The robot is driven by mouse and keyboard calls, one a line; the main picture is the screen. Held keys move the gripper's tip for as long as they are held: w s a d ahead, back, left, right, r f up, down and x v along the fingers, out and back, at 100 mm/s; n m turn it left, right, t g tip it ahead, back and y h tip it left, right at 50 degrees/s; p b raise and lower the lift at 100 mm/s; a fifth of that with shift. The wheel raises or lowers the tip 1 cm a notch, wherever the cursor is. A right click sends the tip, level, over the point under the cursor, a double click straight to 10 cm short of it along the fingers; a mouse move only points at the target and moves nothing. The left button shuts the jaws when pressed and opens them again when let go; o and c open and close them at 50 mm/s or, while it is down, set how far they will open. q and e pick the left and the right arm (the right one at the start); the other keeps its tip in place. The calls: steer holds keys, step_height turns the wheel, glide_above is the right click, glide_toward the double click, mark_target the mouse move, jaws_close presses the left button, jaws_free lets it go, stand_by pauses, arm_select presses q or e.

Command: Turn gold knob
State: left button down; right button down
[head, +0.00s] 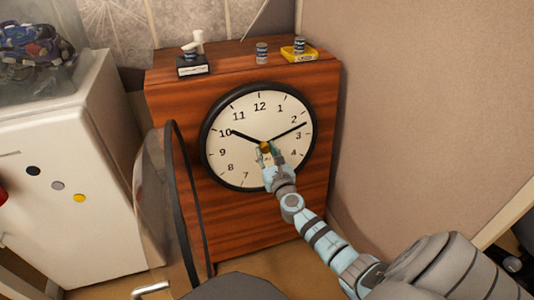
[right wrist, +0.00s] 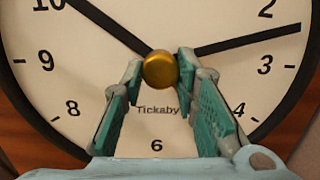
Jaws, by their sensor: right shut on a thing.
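The gold knob (right wrist: 161,70) is a small round knob at the centre of a clock face (right wrist: 45,88), where the two black hands meet. In the head view the knob (head: 265,147) shows at the tip of my right gripper (head: 270,160). My right gripper (right wrist: 159,80) has its teal-padded fingers on both sides of the knob, shut on it. The hour hand points near 10 and the minute hand between 2 and 3. My left gripper is not in view.
The clock is on a wooden cabinet (head: 160,110) with an open round glass door (head: 155,195) on its left. Small cans, a black-based item (head: 192,66) and a yellow tray (head: 312,54) sit on top. A white cabinet (head: 100,230) stands left; a wall (head: 420,110) is right.

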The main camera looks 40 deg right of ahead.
steer(key=m, duration=0.5)
steer(key=shift+a+m+g+h, duration=0.1)
steer(key=shift+m+g+h, duration=0.3)
steer(key=m, duration=0.4)
steer(key=shift+r+g+p, duration=0.1)
steer(key=shift+g+p, duration=0.2)
steer(key=shift+a+m+h, duration=0.1)
steer(key=shift+m+h, duration=0.2)
steer(key=shift+m, duration=0.7)
steer(key=m+p, duration=0.1)
steer(key=m, duration=0.3)
steer(key=shift+w+r+g, duration=0.1)
steer(key=shift+r+g, duration=0.05)
steer(key=shift+g, duration=0.25)
steer(key=m+p, duration=0.1)
steer(key=m, duration=0.4)
steer(key=shift+g, duration=0.3)
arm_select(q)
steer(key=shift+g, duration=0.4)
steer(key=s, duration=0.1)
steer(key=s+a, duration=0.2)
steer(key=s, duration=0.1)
arm_select(e)
steer(key=shift+m+y, duration=0.4)
steer(key=shift+m, duration=0.1)
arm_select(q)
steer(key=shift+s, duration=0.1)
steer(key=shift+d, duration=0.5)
